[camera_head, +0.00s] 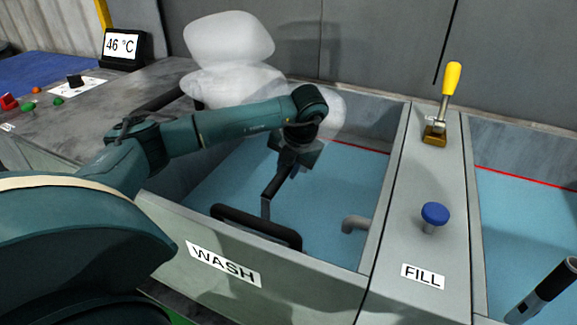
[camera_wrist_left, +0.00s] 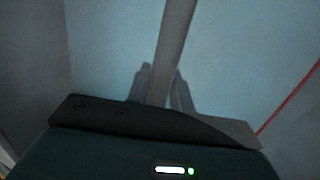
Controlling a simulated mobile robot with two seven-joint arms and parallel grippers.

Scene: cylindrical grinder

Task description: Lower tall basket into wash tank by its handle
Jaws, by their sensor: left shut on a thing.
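My left gripper (camera_head: 292,163) is over the wash tank (camera_head: 190,237), the one labelled WASH. It is shut on a thin grey bar, which I take for the basket handle (camera_head: 266,203). The handle runs from the fingers toward the tank's front and bends down. In the left wrist view the handle (camera_wrist_left: 172,45) passes between the fingertips (camera_wrist_left: 162,88). A thick black rounded bar (camera_head: 250,227) lies at the handle's lower end, near the front wall; I cannot tell whether they are joined. The basket's body cannot be made out. My right gripper is not in view.
Light blue liquid (camera_head: 335,190) fills the tank below a red line. A grey pipe elbow (camera_head: 355,224) is at its right. The FILL divider carries a yellow lever (camera_head: 451,80) and a blue knob (camera_head: 434,214). White rounded lumps (camera_head: 232,75) stand behind my arm. A display (camera_head: 122,46) reads 46 °C.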

